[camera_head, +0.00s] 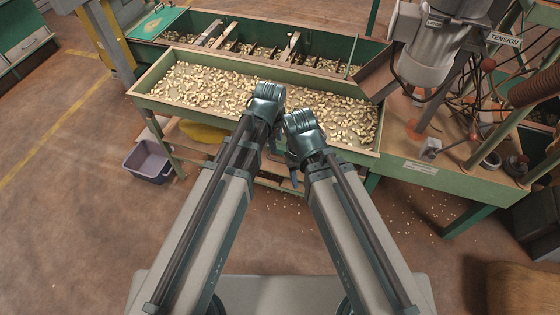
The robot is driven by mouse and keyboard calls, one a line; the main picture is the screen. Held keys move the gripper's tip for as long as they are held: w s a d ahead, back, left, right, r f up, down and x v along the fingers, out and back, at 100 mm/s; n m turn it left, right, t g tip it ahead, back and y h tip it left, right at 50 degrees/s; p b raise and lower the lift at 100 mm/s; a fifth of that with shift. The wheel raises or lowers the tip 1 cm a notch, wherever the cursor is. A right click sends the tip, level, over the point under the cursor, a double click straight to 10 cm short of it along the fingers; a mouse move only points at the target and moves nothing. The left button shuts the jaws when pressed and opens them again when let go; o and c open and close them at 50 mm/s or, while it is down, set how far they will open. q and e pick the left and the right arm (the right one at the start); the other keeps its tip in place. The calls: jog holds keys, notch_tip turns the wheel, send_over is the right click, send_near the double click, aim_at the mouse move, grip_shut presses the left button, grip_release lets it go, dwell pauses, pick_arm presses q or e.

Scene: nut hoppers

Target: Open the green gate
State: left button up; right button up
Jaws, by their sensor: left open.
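The green-framed hopper tray (150,100) full of pale nuts stands ahead of me. A flat green panel (160,22) lies at the far left end of the row behind it; I cannot tell whether this is the green gate. My left gripper (290,170) hangs low between my two arms, in front of the tray's near edge. It is open and touches no panel that I can see; my arms partly hide it. My right arm ends just right of it, and its gripper is mostly hidden behind my arm links.
Behind the tray is a green trough (335,50) with dividers. A grey machine (432,50) stands at the right on a green-framed bench (455,180). A purple bin (148,162) sits on the floor at the left. The brown floor at left is open; loose nuts lie at right.

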pick_arm(q)
jog(key=shift+w+d+f+n, duration=0.2)
jog(key=shift+w+d+n, duration=0.2)
jog(key=shift+n, duration=0.1)
jog(key=shift+f, duration=0.1)
notch_tip(320, 180, down, 13)
jog(key=w+b, duration=0.2)
jog(key=b, duration=1.1)
jog(key=shift+w+d+f+b, duration=0.15)
jog(key=shift+d+b, duration=0.2)
grip_shut()
dwell(0.4)
